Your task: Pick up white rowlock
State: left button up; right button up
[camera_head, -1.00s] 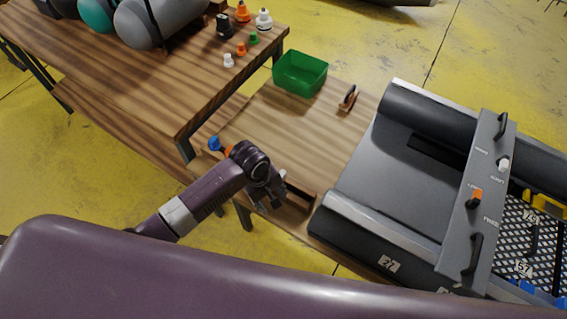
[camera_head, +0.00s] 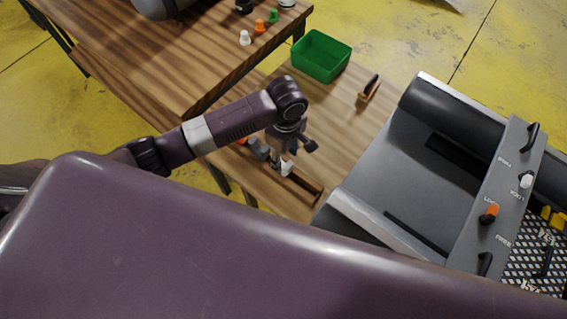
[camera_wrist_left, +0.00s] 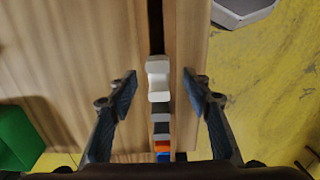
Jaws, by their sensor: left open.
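The white rowlock (camera_wrist_left: 158,78) stands in a slotted wooden rack at the edge of the lower table, at the far end of a row of rowlocks. In the head view it shows as a small white piece (camera_head: 287,167) just under my left gripper (camera_head: 288,152). In the left wrist view, my left gripper (camera_wrist_left: 160,84) is open, with one finger on each side of the white rowlock and a gap to both. Grey, orange (camera_wrist_left: 162,146) and blue (camera_wrist_left: 164,157) rowlocks follow it in the row. My right gripper is not in view.
A green bin (camera_head: 321,57) and a wooden-and-black tool (camera_head: 369,88) sit on the lower table. Small white, orange and green pieces stand on the higher table (camera_head: 200,60). The rack's near slot (camera_head: 305,184) is empty.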

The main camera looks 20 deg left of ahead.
aim_at(287, 166)
pick_arm(q)
notch_tip(287, 166, down, 6)
jog(key=shift+w+d+r, duration=0.1)
jog(key=shift+d, duration=0.05)
jog(key=shift+c, duration=0.4)
grip_shut()
notch_tip(287, 166, up, 21)
jog(key=p, duration=0.3)
jog(key=shift+p, duration=0.35)
dwell(0.3)
